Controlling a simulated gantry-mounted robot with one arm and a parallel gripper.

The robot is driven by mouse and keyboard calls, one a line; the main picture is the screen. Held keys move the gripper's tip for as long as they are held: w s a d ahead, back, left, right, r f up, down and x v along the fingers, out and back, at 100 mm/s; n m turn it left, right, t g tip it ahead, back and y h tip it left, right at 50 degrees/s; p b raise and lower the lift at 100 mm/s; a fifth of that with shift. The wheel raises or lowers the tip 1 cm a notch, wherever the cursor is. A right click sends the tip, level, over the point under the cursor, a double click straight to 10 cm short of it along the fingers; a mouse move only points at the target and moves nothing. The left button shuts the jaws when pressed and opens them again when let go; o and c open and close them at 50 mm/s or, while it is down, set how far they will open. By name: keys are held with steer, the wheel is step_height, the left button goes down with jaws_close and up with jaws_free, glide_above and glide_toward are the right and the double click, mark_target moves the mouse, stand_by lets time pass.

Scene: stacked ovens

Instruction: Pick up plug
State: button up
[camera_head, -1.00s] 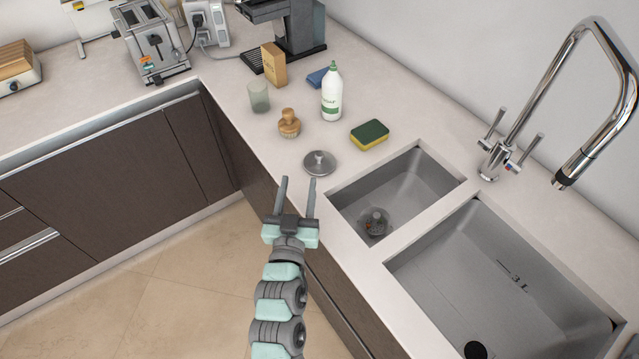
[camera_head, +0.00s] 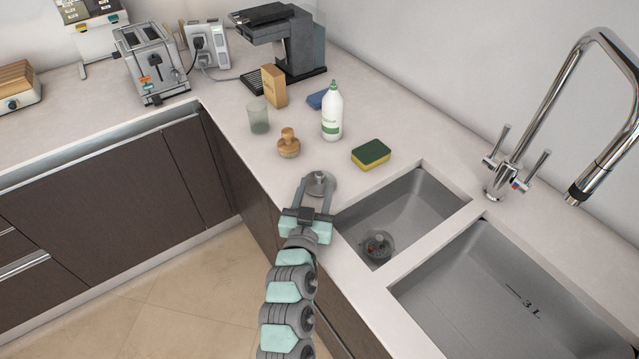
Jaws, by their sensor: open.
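The plug (camera_head: 320,183) is a round grey metal disc with a small raised knob on top. It lies on the light counter, left of the small sink's far corner. My gripper (camera_head: 315,182) is open, with its two fingers reaching over the disc, one on each side of the knob. I cannot tell whether the fingers touch the plug or hover just above it. The fingers hide part of the disc's edges.
Near the plug stand a wooden brush (camera_head: 288,144), a sponge (camera_head: 371,154), a white bottle (camera_head: 332,113) and a glass (camera_head: 258,117). The small sink (camera_head: 408,205) and tall tap (camera_head: 502,178) are to the right. The counter (camera_head: 225,100) is clear left of the glass.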

mark_target(320, 180)
steer(key=w, duration=0.3)
steer(key=shift+d+r, duration=0.1)
steer(key=shift+d, duration=0.2)
steer(key=shift+s, duration=0.15)
jaws_close()
